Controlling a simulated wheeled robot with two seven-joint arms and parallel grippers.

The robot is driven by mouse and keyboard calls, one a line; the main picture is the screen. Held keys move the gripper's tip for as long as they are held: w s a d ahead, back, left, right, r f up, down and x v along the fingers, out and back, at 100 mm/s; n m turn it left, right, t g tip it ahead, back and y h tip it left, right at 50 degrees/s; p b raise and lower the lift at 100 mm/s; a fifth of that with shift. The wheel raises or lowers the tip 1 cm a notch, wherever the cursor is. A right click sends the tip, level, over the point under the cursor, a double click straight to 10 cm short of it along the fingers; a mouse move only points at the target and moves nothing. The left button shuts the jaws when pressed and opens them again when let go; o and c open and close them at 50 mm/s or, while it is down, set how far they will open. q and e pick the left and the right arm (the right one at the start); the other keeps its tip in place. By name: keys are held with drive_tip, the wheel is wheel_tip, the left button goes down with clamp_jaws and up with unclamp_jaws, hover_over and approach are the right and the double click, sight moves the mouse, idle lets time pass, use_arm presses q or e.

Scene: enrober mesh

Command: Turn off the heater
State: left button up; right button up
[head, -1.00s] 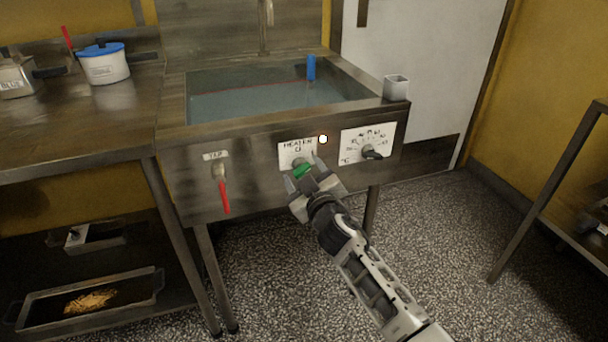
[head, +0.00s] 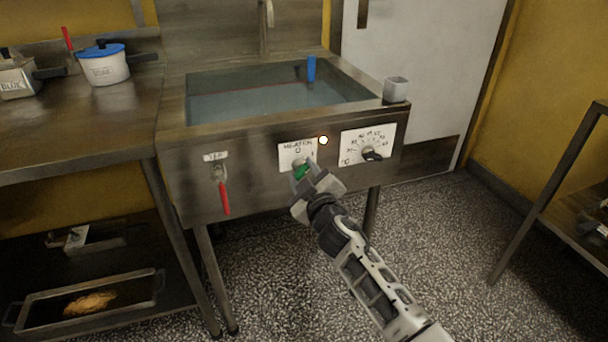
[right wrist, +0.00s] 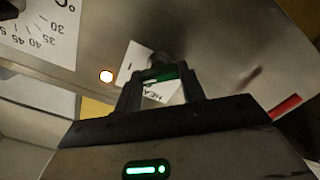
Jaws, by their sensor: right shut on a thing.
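The knob is partly hidden by the fingers. A small round lamp (head: 323,140) to the upper right of the knob glows, and it is bright in the right wrist view (right wrist: 106,76). My left gripper is not in view.
A temperature dial (head: 372,155) sits to the right on the same panel, and a red tap lever (head: 224,197) to the left. The sink (head: 172,115) above holds water and a blue object (head: 311,69). A grey cup (head: 396,90) stands on the right rim.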

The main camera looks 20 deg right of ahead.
drive_tip(key=n, duration=0.5)
drive_tip(key=shift+f+n, duration=0.1)
drive_tip(key=shift+n, duration=2.3)
drive_tip(key=o, duration=1)
drive_tip(key=s, duration=1.6)
drive_tip(key=shift+d+p, duration=0.25)
drive_tip(key=shift+p, duration=0.15)
